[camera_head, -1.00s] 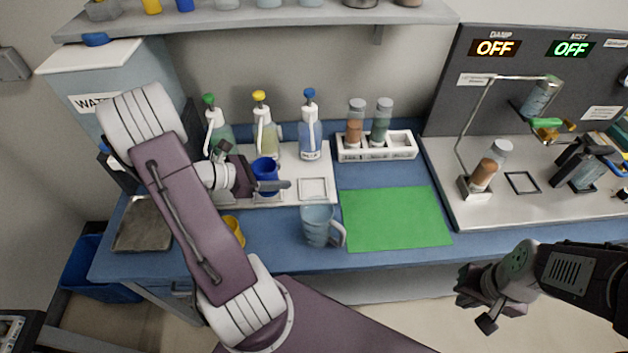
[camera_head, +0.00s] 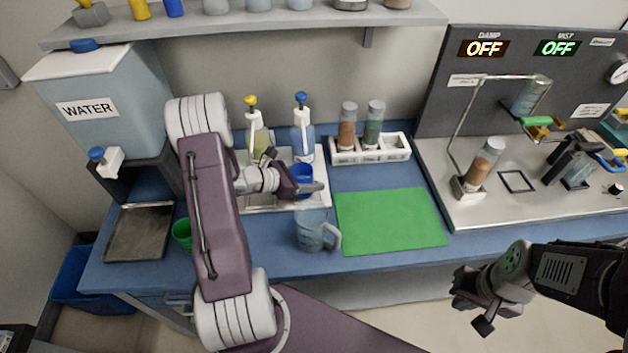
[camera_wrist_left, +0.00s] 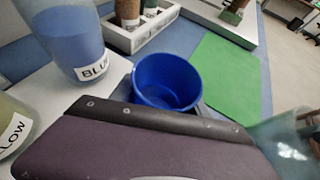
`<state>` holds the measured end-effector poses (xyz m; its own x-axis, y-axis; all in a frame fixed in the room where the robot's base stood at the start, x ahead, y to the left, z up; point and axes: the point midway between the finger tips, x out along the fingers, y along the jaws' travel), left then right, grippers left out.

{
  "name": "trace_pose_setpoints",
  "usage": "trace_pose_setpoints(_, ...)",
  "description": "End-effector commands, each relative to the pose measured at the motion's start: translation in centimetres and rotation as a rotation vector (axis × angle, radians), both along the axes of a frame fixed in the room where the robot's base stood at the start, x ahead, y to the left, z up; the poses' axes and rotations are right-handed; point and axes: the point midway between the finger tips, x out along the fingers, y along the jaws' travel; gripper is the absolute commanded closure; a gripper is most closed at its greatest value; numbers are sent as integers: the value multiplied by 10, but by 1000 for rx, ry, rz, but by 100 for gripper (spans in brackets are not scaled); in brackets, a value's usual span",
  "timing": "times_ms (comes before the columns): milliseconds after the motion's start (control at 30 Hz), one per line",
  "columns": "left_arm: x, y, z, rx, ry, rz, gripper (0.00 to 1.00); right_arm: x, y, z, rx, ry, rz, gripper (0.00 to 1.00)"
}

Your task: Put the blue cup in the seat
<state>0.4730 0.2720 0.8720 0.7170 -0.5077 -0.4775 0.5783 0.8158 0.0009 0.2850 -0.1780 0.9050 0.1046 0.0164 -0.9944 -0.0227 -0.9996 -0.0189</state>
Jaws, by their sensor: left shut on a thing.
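The blue cup (camera_head: 302,174) is upright in the grip of my left gripper (camera_head: 308,188), over the right part of the white tray (camera_head: 321,161), in front of the blue-topped bottle. In the left wrist view the blue cup (camera_wrist_left: 166,80) is open and empty, just beyond the gripper's dark edge. The square seat at that end of the tray is hidden behind cup and gripper, so I cannot tell whether the cup touches it. My right gripper (camera_head: 478,303) hangs in front of the bench, away from the cup; its jaw opening is unclear.
The blue-topped bottle (camera_head: 303,138) stands close behind the cup, with the yellow-topped bottle (camera_head: 256,142) to its left. A clear jug (camera_head: 313,232) stands in front of the tray. A green mat (camera_head: 390,221) lies right. A green cup (camera_head: 181,235) stands left, beside my arm.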

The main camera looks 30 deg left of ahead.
Motion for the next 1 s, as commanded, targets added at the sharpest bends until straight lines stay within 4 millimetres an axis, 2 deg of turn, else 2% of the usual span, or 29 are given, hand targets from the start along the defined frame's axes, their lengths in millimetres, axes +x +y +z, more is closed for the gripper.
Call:
trace_pose_setpoints(100,9,-7,-12,-2,2,-3,94,0,0,-1,0,0,0,100)
trace_pose_setpoints(533,11,-8,-19,-1,-1,0,94,0,0,-6,0,0,0,100)
trace_pose_setpoints(567,11,-8,-18,0,0,0,38,0,0,-5,0,0,0,100)
trace_pose_setpoints(600,11,-8,-17,0,0,0,27,0,0,-4,0,0,0,100)
trace_pose_setpoints(633,11,-8,-17,0,0,0,25,0,0,-4,0,0,0,100)
trace_pose_setpoints(867,11,-8,-17,-1,1,0,25,0,0,-4,0,0,0,100)
trace_pose_setpoints(1000,8,-5,-11,0,0,1,25,0,0,0,0,0,0,100)
